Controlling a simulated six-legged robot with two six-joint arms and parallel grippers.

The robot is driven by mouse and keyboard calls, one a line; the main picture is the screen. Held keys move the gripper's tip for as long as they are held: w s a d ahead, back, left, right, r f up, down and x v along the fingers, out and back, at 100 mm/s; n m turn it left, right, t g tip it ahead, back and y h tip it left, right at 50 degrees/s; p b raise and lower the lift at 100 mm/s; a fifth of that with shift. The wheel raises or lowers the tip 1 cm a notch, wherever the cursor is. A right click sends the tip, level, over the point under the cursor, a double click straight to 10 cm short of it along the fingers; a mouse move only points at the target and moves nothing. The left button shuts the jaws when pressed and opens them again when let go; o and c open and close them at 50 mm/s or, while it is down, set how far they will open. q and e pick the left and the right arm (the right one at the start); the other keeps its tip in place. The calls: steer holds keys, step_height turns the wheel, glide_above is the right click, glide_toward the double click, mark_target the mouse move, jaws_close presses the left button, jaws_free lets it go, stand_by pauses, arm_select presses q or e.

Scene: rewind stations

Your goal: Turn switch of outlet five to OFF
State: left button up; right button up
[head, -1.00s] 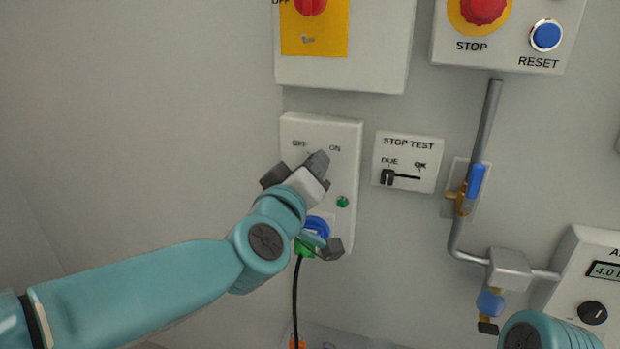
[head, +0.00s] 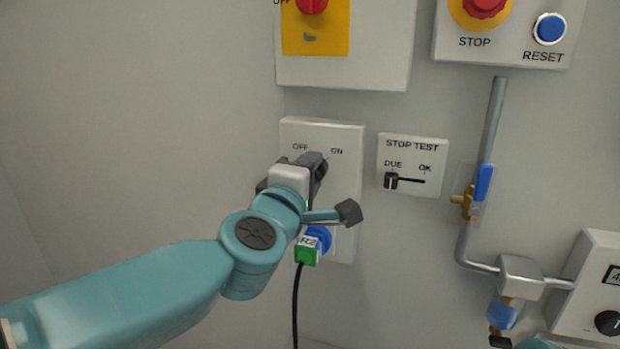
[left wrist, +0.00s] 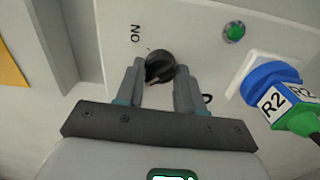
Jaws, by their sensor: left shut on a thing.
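The white outlet panel (head: 346,140) is on the wall, with OFF and ON labels above its switch. I read no outlet number on it. My left gripper (head: 295,170) is at the switch, hiding it in the head view. In the left wrist view, the black rotary switch knob (left wrist: 160,66) sits between the two fingers, which are shut on it. The ON label lies up and left of the knob there. I cannot tell exactly where the knob points. A green lamp (left wrist: 234,33) is on the same panel.
A blue plug (left wrist: 272,88) tagged R2 sits in the outlet below the switch, its black cable (head: 296,300) hanging down. A STOP TEST panel (head: 430,150) and a pipe with a blue-handled valve (head: 483,184) are to the right. The wall on the left is bare.

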arm_select(q)
steer(key=shift+n, duration=0.3)
stand_by(0.4)
steer(key=o, duration=1)
steer(key=shift+o, duration=0.2)
steer(key=shift+s, duration=0.1)
steer(key=p+v, duration=0.1)
steer(key=v, duration=1.5)
steer(key=shift+s, duration=0.1)
